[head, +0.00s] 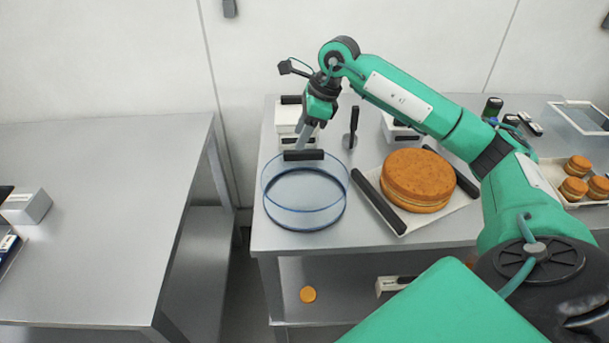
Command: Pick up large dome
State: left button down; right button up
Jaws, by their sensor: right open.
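The large dome (306,210) is a clear round cover with blue-tinted rims and a black bar handle (303,155) on top. It stands on the right-hand metal table near its left front corner, and nothing shows inside it. My right gripper (303,146) points down just above the handle, with its fingers near the bar. It is open, and the view does not show clearly whether the fingers touch the handle. My left gripper is not in view.
A large filled round cake (418,178) sits on a white tray with black handles (379,202), close right of the dome. White boxes (290,116) stand behind. Small filled rounds (573,189) lie on a tray at far right. The left table (100,230) is mostly clear.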

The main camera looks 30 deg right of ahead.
aim_at(292, 151)
jog(key=p+x, duration=0.2)
jog(key=x, duration=0.3)
jog(key=shift+w+d, duration=0.1)
jog(key=shift+w+f, duration=0.1)
jog(key=shift+f, duration=0.2)
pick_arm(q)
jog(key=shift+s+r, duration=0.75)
pick_arm(e)
jog(key=shift+c, duration=0.4)
grip_shut()
